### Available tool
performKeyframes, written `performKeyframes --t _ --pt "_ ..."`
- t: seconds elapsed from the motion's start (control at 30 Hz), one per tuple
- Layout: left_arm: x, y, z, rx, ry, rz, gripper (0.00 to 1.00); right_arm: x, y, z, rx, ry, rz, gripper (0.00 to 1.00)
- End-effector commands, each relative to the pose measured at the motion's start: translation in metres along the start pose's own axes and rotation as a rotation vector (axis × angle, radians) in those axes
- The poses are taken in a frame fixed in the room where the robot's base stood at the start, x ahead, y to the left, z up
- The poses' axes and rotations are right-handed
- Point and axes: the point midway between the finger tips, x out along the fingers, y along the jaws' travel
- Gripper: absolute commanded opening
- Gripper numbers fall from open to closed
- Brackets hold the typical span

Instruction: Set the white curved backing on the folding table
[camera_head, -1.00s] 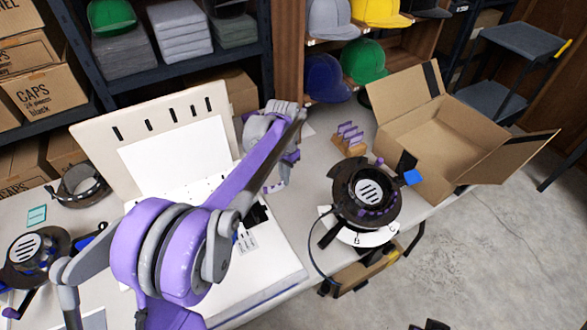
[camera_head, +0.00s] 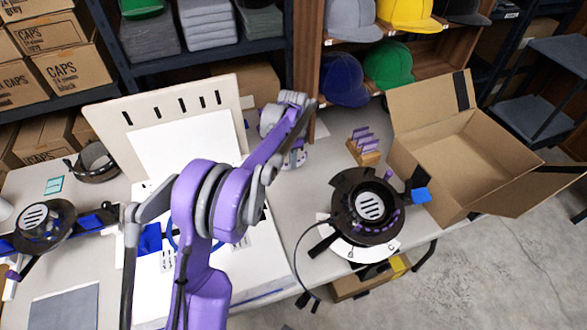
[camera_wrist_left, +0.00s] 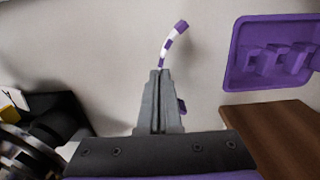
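A white curved piece (camera_head: 365,250), which looks like the backing, shows as a crescent under the black ring-shaped fixture (camera_head: 368,205) at the right part of the grey table (camera_head: 322,185). The fixture hides most of it. My left gripper (camera_head: 292,160) is over the table, left of the fixture; my own wrist partly hides it. In the left wrist view its fingers (camera_wrist_left: 158,73) are together. A thin curved white-and-purple strip (camera_wrist_left: 172,42) shows just beyond the fingertips; I cannot tell whether they hold it. My right gripper is not in view.
An open cardboard box (camera_head: 450,160) stands at the right. A wooden holder with purple cards (camera_head: 364,148) is behind the fixture. A slotted board (camera_head: 110,122) with a white sheet (camera_head: 185,148) stands at the left. A second black fixture (camera_head: 45,228) is far left.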

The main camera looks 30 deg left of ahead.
Motion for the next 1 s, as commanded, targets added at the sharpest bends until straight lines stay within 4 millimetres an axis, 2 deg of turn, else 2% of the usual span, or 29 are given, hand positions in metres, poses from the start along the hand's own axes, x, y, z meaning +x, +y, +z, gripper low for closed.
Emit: performKeyframes --t 0.3,0.67,0.83,1.0 --pt "0.037 0.000 0.000 0.000 0.000 0.000 0.00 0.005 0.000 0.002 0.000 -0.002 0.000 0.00" --pt "0.041 0.000 0.000 -0.001 0.000 0.000 0.00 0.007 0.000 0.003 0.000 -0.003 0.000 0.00" --pt "0.040 0.000 0.000 -0.001 0.000 0.000 0.30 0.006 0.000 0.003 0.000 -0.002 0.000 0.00" --pt "0.040 0.000 0.000 -0.001 0.000 0.000 0.31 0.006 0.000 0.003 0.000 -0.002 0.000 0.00"
